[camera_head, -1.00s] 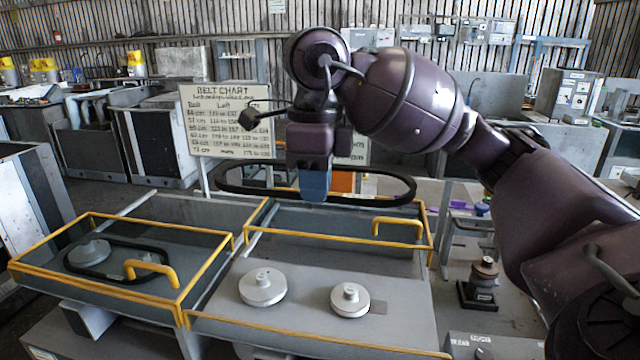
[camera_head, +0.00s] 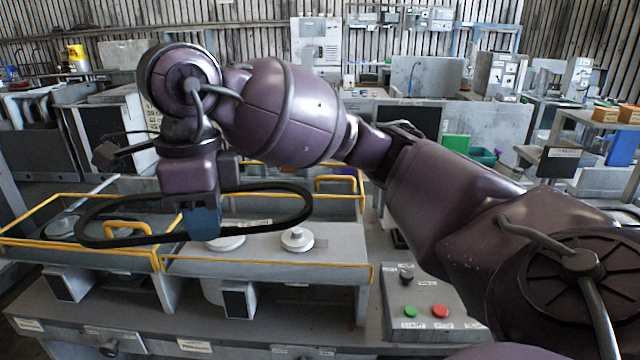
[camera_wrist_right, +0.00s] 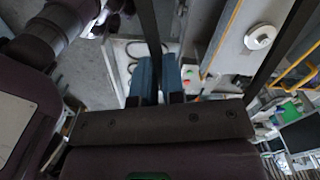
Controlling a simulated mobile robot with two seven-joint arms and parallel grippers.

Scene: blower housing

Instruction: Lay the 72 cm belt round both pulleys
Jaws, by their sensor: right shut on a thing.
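My right gripper (camera_head: 200,222) has blue fingers pointing down and is shut on a black belt (camera_head: 308,208). The belt is held in the air as a wide, nearly level loop, and no size mark on it is readable. Two pale round pulleys stand in the right bay of the housing: the right pulley (camera_head: 297,240) shows whole, and the left pulley (camera_head: 228,243) is partly hidden by the gripper and belt. In the right wrist view the blue fingers (camera_wrist_right: 157,78) show with belt strands (camera_wrist_right: 149,30) beside them, and one pulley (camera_wrist_right: 261,37) at upper right. My left gripper is out of view.
Yellow-edged guards (camera_head: 270,262) and yellow handles (camera_head: 337,180) surround the bays. Another disc (camera_head: 62,225) sits in the left bay, partly hidden. A control box (camera_head: 400,290) with red and green buttons stands at the front right. The belt chart is mostly hidden behind my arm.

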